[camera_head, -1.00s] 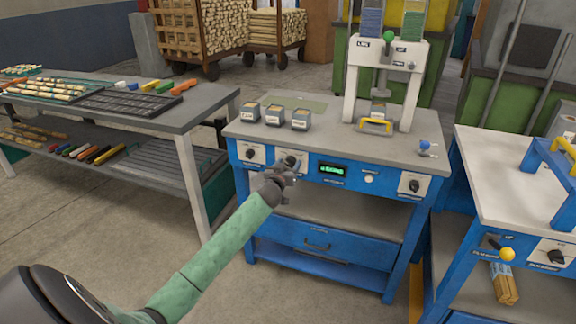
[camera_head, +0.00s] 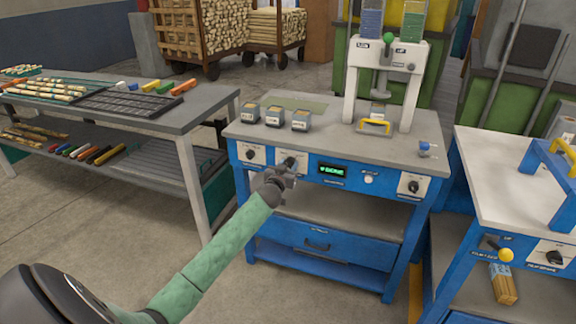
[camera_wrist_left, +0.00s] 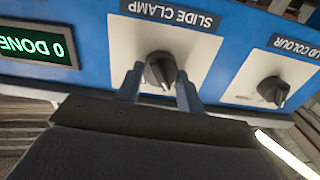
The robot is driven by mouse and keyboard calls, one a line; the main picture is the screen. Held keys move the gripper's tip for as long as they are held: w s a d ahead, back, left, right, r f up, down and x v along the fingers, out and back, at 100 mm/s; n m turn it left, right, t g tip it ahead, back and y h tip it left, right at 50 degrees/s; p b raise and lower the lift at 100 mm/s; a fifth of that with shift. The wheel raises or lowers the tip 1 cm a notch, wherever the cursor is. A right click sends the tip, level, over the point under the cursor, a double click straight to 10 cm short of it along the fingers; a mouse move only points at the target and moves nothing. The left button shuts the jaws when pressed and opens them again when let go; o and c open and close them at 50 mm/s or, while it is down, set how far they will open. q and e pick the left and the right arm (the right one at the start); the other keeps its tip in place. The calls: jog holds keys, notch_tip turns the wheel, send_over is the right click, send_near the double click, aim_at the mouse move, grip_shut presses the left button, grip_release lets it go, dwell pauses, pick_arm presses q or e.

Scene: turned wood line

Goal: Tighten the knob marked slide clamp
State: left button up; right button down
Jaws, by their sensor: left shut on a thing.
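The slide clamp knob (camera_wrist_left: 160,70) is dark and sits on a white plate labelled SLIDE CLAMP (camera_wrist_left: 168,18) on the blue front of the bench. In the left wrist view the fingers of my left gripper (camera_wrist_left: 160,82) stand on both sides of the knob, shut on it. In the head view my left gripper (camera_head: 280,178) is at the bench front, and the knob (camera_head: 290,162) shows just above it. My right gripper is in neither view.
A second dark knob (camera_wrist_left: 272,90), on a plate reading LID COLOUR, sits beside it. A green display (camera_head: 332,170) reads DONE. Small boxes (camera_head: 275,116) and a white press (camera_head: 385,80) stand on the bench top (camera_head: 330,140). Another blue bench (camera_head: 510,200) is at right.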

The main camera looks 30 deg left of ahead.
pick_arm(q)
jog(key=m+p, duration=0.3)
jog(key=m, duration=0.7)
jog(key=shift+d, duration=0.15)
jog(key=m+p, duration=0.1)
jog(key=m, duration=0.4)
jog(key=shift+f+m, duration=0.15)
jog(key=shift+m, duration=0.25)
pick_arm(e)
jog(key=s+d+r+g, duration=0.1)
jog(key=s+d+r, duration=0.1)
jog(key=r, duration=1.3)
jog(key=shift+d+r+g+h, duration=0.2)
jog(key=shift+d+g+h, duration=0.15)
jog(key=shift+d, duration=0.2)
pick_arm(q)
jog(key=shift+m, duration=0.3)
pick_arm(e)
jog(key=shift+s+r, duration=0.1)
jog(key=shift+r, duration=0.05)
pick_arm(q)
jog(key=shift+d, duration=0.1)
jog(key=o, duration=1)
jog(key=v, duration=0.7)
jog(key=shift+s+b, duration=0.35)
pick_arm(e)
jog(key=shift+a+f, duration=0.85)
